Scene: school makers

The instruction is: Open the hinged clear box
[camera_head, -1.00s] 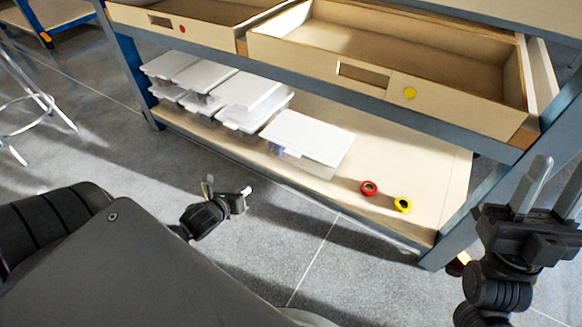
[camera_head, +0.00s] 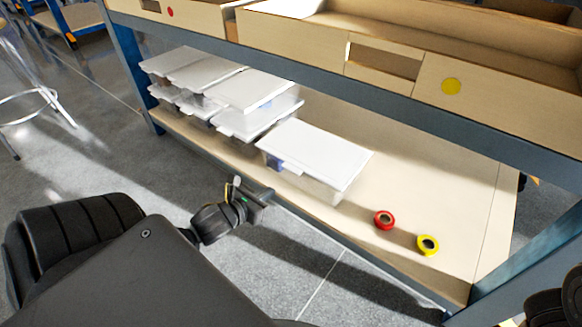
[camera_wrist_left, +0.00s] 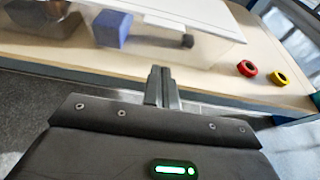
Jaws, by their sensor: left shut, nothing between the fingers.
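A clear box with a flat white lid (camera_head: 318,152) sits on the lower shelf, apart from the stacked boxes. Its lid lies closed. In the left wrist view, its clear front wall (camera_wrist_left: 150,42) shows a blue block (camera_wrist_left: 111,29) and a small dark thing behind it. My left gripper (camera_head: 264,193) is in front of the shelf edge, below and left of the box's front. In the left wrist view, its fingers (camera_wrist_left: 160,80) are shut and empty, pointing at the box, with no contact visible. My right gripper is out of view.
Several white-lidded clear boxes (camera_head: 246,88) are stacked left of the box. A red tape roll (camera_head: 384,220) and a yellow tape roll (camera_head: 428,245) lie to its right. Open wooden drawers (camera_head: 400,75) hang above the shelf. A blue-grey rail (camera_head: 400,283) edges the shelf.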

